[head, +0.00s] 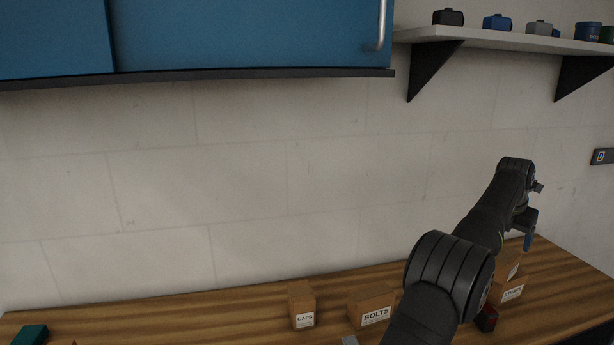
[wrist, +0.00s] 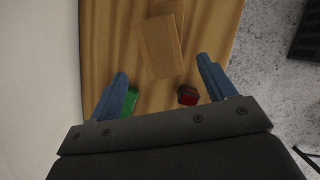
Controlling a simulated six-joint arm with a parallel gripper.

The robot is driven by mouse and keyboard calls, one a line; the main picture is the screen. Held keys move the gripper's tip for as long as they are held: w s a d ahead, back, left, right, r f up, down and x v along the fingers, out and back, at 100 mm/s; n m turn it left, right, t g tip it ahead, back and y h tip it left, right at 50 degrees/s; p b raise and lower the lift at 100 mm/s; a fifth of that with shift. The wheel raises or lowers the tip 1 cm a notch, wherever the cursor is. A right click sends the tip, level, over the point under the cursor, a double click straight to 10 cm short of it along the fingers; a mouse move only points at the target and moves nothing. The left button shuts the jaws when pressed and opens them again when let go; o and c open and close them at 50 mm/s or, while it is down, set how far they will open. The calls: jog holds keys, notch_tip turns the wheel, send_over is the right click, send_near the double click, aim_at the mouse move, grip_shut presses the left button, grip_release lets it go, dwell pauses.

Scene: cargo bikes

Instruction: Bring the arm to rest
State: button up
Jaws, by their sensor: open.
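My gripper (head: 529,240) hangs at the end of my arm over the right end of the wooden bench, with a blue finger pointing down. In the wrist view my gripper (wrist: 162,78) shows two blue fingers spread wide apart with nothing held between them. Below and beyond the fingers are cardboard boxes (wrist: 160,45), which seem to be stacked. A green object (wrist: 131,101) shows beside the left finger. A red and black object (wrist: 188,95) lies near the right finger, apart from it.
A box marked CAPS (head: 302,304) and a box marked BOLTS (head: 371,305) stand on the bench (head: 230,300). Stacked boxes (head: 511,291) are under my gripper. A blue cabinet (head: 240,35) and a white shelf (head: 500,38) are above. The bench's left middle is mostly clear.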

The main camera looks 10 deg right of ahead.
aim_at(506, 255)
jog(key=x, duration=1)
jog(key=shift+w+d+f, duration=0.1)
jog(key=shift+f, duration=0.3)
notch_tip(506, 255, up, 6)
jog(key=shift+r, duration=1.4)
jog(key=w+a+m, duration=0.1)
jog(key=w+a, duration=0.7)
jog(key=a, duration=0.6)
jog(key=w+a, duration=0.9)
jog(key=a, duration=0.4)
jog(key=s+a+f+m, duration=0.1)
jog(key=a, duration=1.7)
jog(key=s+a+f+m+g, duration=0.1)
jog(key=a, duration=1.7)
jog(key=shift+s+a+f+h, duration=0.2)
jog(key=shift+s+a+h, duration=0.1)
jog(key=shift+s, duration=0.1)
jog(key=shift+d, duration=0.1)
